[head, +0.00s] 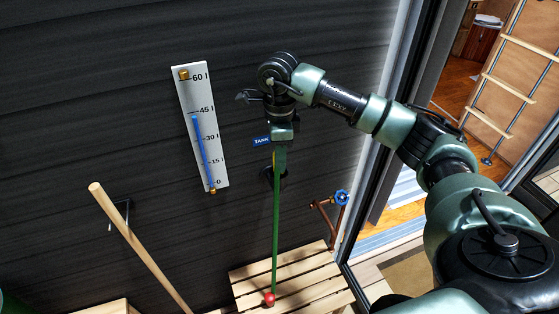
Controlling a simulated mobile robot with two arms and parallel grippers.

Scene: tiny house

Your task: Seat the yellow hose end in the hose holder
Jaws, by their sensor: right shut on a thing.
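My right gripper (282,140) reaches in from the right and is shut on the hose's upper end, in front of the dark wall. A bit of the yellow hose end (281,158) shows just below the fingers; the rest of it is hidden by them. The green hose (276,225) hangs nearly straight down from it to a red end (269,299) at the wooden slats. A black round fitting (283,181) on the wall, perhaps the hose holder, shows behind the hose just below the gripper. I cannot tell whether the hose touches it. My left gripper is not in view.
A blue TANK label (262,142) and a white level gauge (206,145) are on the wall. A wooden pole (140,245) leans at the left. A copper pipe with a blue valve wheel (341,198) stands right of the hose. Slatted wood (315,285) lies below.

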